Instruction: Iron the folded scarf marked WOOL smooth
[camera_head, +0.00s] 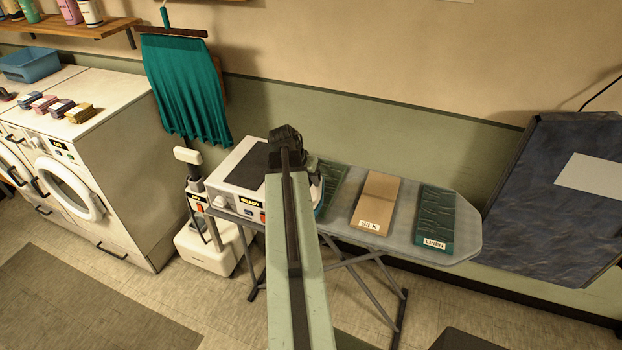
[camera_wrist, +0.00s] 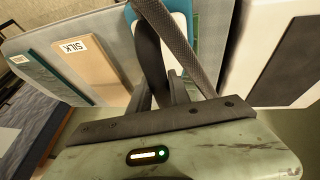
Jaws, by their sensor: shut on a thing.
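A dark green, wrinkled folded scarf (camera_head: 333,182) lies on the ironing board (camera_head: 458,212), left of the SILK scarf. My arm and the iron hide part of it, and its label does not show. The iron (camera_head: 321,207), teal and white, shows only as a sliver beside my arm; it also shows in the wrist view (camera_wrist: 179,28). My gripper (camera_wrist: 148,22) is shut on the iron, its dark fingers in front of the iron's body. My arm mostly hides the gripper in the head view. Whether the iron touches the scarf cannot be told.
A white station marked READY (camera_head: 243,178) stands at the board's left end. A white steamer (camera_head: 207,245) and washers (camera_head: 118,150) stand further left. A dark panel (camera_head: 545,200) is at right.

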